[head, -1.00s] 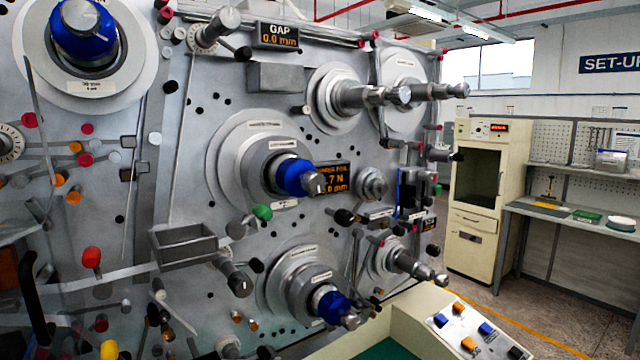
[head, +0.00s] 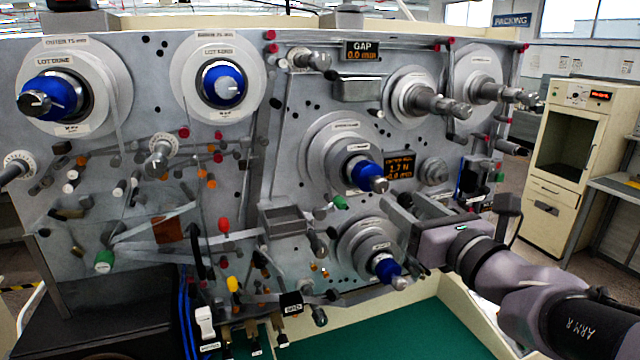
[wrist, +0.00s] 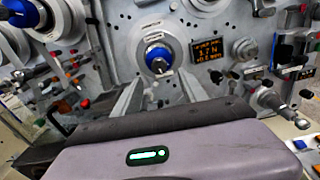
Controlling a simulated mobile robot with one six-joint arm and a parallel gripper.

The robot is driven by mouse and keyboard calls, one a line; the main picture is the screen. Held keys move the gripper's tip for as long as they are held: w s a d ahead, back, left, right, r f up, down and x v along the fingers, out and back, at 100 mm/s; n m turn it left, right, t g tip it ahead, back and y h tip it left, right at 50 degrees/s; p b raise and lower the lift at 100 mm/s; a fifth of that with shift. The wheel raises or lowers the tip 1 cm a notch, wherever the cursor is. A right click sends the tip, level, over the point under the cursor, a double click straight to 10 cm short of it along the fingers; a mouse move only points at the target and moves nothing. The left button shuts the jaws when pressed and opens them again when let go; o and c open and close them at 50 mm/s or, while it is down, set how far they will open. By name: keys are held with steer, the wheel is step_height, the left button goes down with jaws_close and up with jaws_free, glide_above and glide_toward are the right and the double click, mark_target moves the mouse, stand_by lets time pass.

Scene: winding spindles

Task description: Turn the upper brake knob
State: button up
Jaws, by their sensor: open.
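No brake label is readable, so I cannot tell which control is the upper brake knob. A grey knob with a graduated dial (head: 312,60) sits high on the panel, left of the GAP display. Another dial knob (head: 162,152) sits lower left. The middle spindle with a blue hub (head: 363,172) has a green knob (head: 340,202) just below it. My gripper (head: 398,218) is open and empty in front of the panel, right of and below that hub. In the wrist view, the same blue hub (wrist: 158,58) appears beyond my two spread fingers (wrist: 158,88), apart from them.
A lower blue-hub spindle (head: 385,268) is close to the gripper's left. A grey tray (head: 290,220) and several coloured knobs and rollers stick out of the panel. Two more spindles (head: 440,104) (head: 505,95) project at upper right. A beige cabinet (head: 568,150) stands at the right.

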mark_target(383, 187)
steer(key=x, duration=0.8)
steer(key=shift+w+a, duration=0.15)
steer(key=shift+w, duration=0.1)
jaws_close()
